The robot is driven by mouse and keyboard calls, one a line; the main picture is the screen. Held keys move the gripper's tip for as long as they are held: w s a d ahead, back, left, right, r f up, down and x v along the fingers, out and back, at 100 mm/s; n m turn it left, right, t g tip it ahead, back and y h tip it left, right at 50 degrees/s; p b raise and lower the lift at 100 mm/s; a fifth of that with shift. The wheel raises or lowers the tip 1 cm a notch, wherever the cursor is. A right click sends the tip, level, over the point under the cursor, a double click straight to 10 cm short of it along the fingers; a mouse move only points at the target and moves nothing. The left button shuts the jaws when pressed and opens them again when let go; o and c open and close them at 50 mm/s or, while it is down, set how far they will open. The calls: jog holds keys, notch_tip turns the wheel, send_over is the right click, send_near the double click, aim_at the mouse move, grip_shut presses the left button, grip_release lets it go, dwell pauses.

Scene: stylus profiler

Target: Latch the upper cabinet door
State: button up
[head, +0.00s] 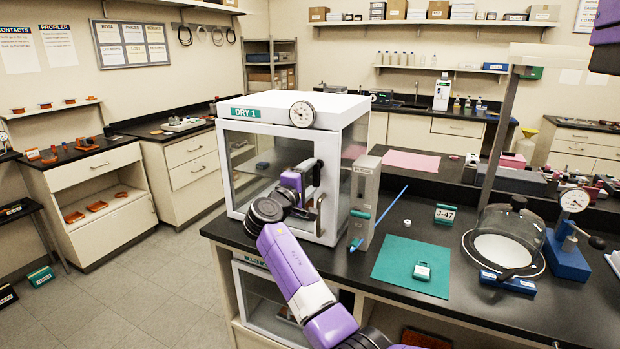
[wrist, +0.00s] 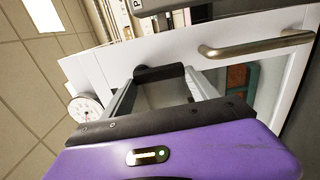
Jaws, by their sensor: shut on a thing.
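The upper cabinet, labelled DRY 1 (head: 252,113), is a white box with a glazed front door (head: 243,185) on the black bench. The door looks flush or nearly flush with the cabinet; I cannot tell if a small gap remains. A steel bar handle (head: 320,214) is on the door's right side, and it also shows in the wrist view (wrist: 255,45). My gripper (head: 306,178) is at the door's right edge above the handle, shut on a black latch lever (wrist: 158,73). My fingers and purple hand partly hide the latch, so its engagement is unclear.
A dial gauge (head: 302,114) sits at the cabinet's top front edge. A grey upright unit (head: 364,205) stands close right of the door. A blue rod (head: 380,217), green mat (head: 413,266) and glass dome (head: 513,235) are farther right. A lower cabinet (head: 265,300) is below.

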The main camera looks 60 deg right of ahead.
jog(key=shift+f, duration=0.1)
jog(key=o, duration=1.4)
jog(key=shift+c, duration=0.2)
jog(key=a+b, duration=0.1)
jog(key=a, duration=0.6)
jog(key=shift+s+a+b, duration=0.3)
jog(key=shift+a, duration=0.1)
